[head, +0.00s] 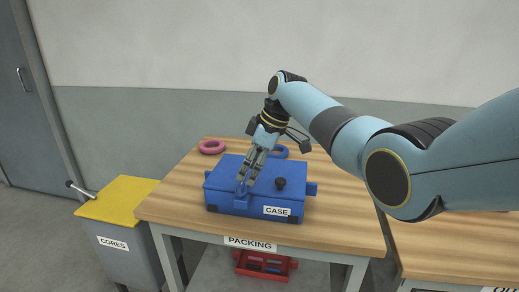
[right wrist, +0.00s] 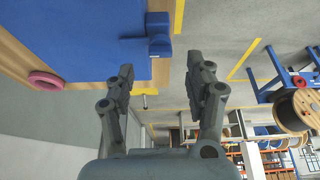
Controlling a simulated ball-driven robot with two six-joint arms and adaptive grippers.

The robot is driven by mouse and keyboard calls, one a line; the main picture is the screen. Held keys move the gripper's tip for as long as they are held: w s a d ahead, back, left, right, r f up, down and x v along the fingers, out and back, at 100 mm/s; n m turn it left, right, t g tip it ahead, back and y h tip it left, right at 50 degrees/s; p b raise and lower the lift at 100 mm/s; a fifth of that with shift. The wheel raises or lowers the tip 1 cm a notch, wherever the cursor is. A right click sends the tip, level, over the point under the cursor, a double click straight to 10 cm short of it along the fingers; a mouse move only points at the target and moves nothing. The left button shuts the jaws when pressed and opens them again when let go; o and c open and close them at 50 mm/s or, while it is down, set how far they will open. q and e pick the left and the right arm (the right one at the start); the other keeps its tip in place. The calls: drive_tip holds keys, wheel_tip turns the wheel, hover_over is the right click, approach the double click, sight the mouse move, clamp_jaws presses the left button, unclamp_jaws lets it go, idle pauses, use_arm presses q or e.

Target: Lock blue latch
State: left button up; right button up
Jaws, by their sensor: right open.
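The blue case (head: 225,177) sits on the wooden packing table with its lid down. A small blue latch (head: 241,200) is at the case's front, left of the CASE label. A blue block on the case's edge (right wrist: 158,38) shows in the right wrist view; I cannot tell whether it is the same latch. My right gripper (head: 246,179) reaches down over the front of the lid, with fingertips close to the latch. It is open and empty between its fingers in the right wrist view (right wrist: 167,70). Whether it touches the latch is unclear. My left gripper is out of view.
A pink ring (head: 211,147) and a blue ring (head: 279,152) lie behind the case. The table (head: 345,232) is bare at right. A yellow-topped CORES bin (head: 120,200) stands left, and a red box (head: 265,265) lies below.

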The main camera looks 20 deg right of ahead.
drive_tip(key=v, duration=0.7)
drive_tip(key=shift+s+d, duration=0.1)
drive_tip(key=s+f+m+g+b, duration=0.1)
drive_tip(key=s+f+g+b, duration=0.1)
drive_tip(key=s+f, duration=0.85)
drive_tip(key=s+f+m+g+b, duration=0.1)
drive_tip(key=s+f+b, duration=0.35)
drive_tip(key=f, duration=1.05)
drive_tip(key=s+f+g+b, duration=0.1)
drive_tip(key=s+f+g, duration=0.1)
drive_tip(key=s+f, duration=0.9)
drive_tip(key=s+d+f+m+t+h+b, duration=0.1)
drive_tip(key=s+d+f+m+b, duration=0.1)
drive_tip(key=s+f, duration=0.7)
drive_tip(key=s+d+f+m+t+h+b, duration=0.1)
drive_tip(key=s+f+m, duration=0.3)
drive_tip(key=s+f, duration=0.6)
drive_tip(key=s+d+f+m+t+h+b, duration=0.1)
drive_tip(key=s+d+f+m+h+b, duration=0.1)
drive_tip(key=s+f, duration=0.8)
drive_tip(key=s+d+m+b, duration=0.1)
drive_tip(key=s+b, duration=0.1)
drive_tip(key=s, duration=0.3)
drive_tip(key=shift+s+d, duration=0.2)
drive_tip(key=shift+d, duration=0.2)
